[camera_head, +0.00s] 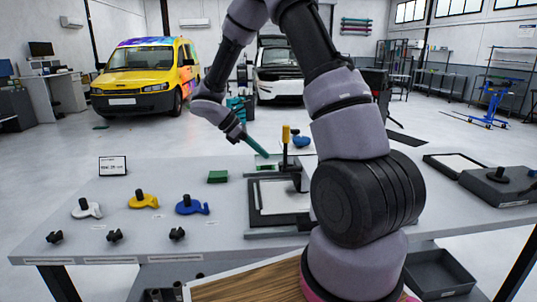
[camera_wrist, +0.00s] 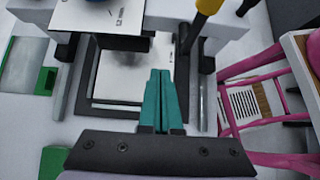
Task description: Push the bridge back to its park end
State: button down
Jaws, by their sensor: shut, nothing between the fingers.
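The bridge (camera_head: 290,167) is a grey crosspiece on dark legs. It spans a black-framed bed with a white sheet (camera_head: 280,197), and a yellow-topped post (camera_head: 286,134) rises by it. In the wrist view the bridge (camera_wrist: 170,19) crosses the top of the picture, over the sheet (camera_wrist: 122,77). The yellow post top (camera_wrist: 207,6) is at its right. My gripper (camera_head: 264,154) is shut and empty, its teal fingers pointing down near the bridge. In the wrist view the fingertips (camera_wrist: 160,73) appear over the bed; I cannot tell whether they touch the bridge.
Blue (camera_head: 191,206), yellow (camera_head: 143,200) and white (camera_head: 86,209) handled pieces lie on the left of the table. A green block (camera_head: 218,177) lies left of the bed. A dark-framed tray (camera_head: 455,164) and a grey box (camera_head: 497,184) stand at the right.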

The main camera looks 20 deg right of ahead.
jog(key=s+d+f, duration=0.2)
jog(key=d+f, duration=0.3)
jog(key=d, duration=0.4)
jog(key=shift+s+d+f, duration=0.15)
jog(key=shift+s+f, duration=0.1)
jog(key=shift+s, duration=0.1)
jog(key=shift+d, duration=0.15)
jog(key=s+d, duration=0.4)
jog(key=d, duration=0.9)
jog(key=s+d, duration=0.3)
jog(key=d, duration=1)
jog(key=shift+s, duration=0.35)
jog(key=shift+d, duration=0.1)
jog(key=shift+r, duration=0.1)
